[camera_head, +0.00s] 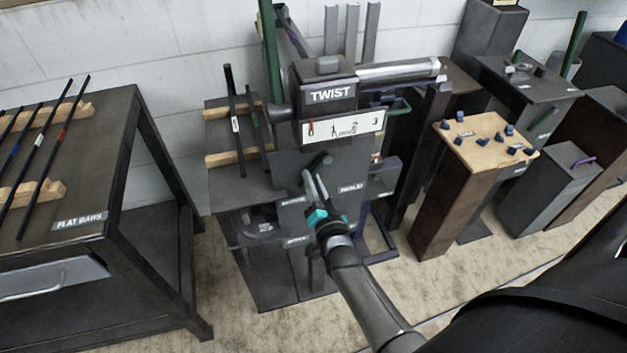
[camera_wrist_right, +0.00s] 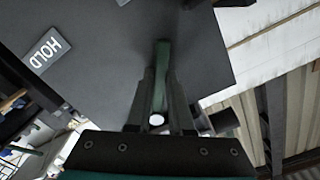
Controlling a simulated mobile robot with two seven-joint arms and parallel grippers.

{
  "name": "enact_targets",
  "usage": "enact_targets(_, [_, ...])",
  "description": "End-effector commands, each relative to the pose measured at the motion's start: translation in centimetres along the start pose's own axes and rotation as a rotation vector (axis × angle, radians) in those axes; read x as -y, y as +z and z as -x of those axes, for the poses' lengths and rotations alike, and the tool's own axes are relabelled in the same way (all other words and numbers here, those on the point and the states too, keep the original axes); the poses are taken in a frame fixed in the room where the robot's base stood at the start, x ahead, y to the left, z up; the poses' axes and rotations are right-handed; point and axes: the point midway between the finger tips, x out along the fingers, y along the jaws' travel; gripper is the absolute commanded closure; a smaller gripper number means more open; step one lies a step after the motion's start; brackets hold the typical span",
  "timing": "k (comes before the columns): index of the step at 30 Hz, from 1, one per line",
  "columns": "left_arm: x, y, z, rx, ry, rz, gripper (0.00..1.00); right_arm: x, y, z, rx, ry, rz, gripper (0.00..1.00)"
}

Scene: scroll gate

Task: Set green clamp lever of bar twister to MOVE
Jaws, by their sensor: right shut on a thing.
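The bar twister (camera_head: 326,78) stands in the middle of the head view, with a TWIST sign on its top block. A short green clamp lever (camera_head: 319,163) sticks out of its dark front plate; it also shows in the right wrist view (camera_wrist_right: 161,62). Other small labels on the plate are too blurred to read. My left gripper is not in view.
A FLAT BARS table (camera_head: 122,160) with several bars on wooden rests stands at the left. A wood-topped stand (camera_head: 478,140) with small blue pieces is at the right. A tall green lever (camera_head: 270,50) rises at the machine's upper left. Bare floor lies in front.

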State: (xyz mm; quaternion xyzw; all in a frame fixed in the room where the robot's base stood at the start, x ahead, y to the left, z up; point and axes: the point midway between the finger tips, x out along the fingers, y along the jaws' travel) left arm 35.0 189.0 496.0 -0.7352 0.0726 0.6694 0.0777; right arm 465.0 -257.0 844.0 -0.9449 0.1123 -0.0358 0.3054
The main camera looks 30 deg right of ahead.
Motion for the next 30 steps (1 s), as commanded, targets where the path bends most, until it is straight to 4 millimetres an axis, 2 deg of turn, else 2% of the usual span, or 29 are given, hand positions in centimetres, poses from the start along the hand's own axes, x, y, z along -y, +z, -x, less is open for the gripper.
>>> enact_targets(5, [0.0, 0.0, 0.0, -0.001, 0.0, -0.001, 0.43, 0.2, -0.1, -0.1, -0.004, -0.003, -0.006, 1.0])
enact_targets(6, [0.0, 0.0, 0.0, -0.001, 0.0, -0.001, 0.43, 0.2, -0.1, -0.1, -0.004, -0.003, -0.006, 0.79])
enact_targets(14, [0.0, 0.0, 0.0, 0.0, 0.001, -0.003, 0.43, 0.1, -0.1, -0.1, -0.002, -0.002, -0.003, 0.5])
enact_targets(23, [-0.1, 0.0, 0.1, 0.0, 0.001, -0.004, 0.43, 0.1, 0.0, 0.2, 0.0, -0.001, -0.002, 0.5])
enact_targets(26, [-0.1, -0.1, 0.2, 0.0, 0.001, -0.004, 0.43, 0.0, 0.1, 0.9, 0.002, 0.0, -0.001, 0.5])
enact_targets(30, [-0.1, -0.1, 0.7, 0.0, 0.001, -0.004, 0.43, 0.1, 0.0, 3.0, 0.002, 0.001, -0.002, 0.5])
